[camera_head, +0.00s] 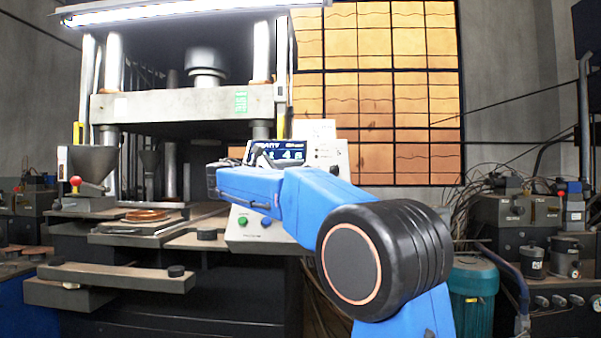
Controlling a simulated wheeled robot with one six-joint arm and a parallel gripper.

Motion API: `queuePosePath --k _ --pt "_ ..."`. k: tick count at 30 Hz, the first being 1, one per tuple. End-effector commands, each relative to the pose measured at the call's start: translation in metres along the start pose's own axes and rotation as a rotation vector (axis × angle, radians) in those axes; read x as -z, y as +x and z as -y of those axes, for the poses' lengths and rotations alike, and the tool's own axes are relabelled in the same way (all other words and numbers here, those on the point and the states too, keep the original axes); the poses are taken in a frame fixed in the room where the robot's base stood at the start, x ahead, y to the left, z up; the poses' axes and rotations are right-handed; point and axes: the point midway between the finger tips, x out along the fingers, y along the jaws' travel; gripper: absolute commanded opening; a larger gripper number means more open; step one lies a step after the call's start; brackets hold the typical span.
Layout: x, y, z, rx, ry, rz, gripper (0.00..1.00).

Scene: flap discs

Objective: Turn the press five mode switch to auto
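The press (180,102) stands at the left, and its pale control panel (328,155) stands at its right front. The panel carries a lit display (285,153), a green button (243,220) and a blue button (266,221). Small dark controls show at the panel's right side, too small to tell which is the mode switch or how it is set. My blue arm crosses in front of the panel and hides its middle. My dark gripper (222,178) is at the panel's left edge, seen from behind. I cannot tell whether its fingers are apart or touching anything.
A metal hopper (92,165) and a red-knobbed lever (76,183) stand at the press's left. A reddish disc (147,215) lies on the press's front plate. Dark machines with cables (515,210) and a teal motor (473,285) stand at the right.

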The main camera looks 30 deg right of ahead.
Motion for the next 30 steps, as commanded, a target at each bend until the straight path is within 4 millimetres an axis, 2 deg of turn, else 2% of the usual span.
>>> queuePosePath --k 8,14,30 --pt "0.0 -0.001 -0.001 -0.002 0.0 0.0 0.44" --pt "0.0 -0.016 -0.001 -0.003 0.0 -0.002 0.44" --pt "0.001 -0.12 -0.001 -0.004 0.0 -0.003 0.44"
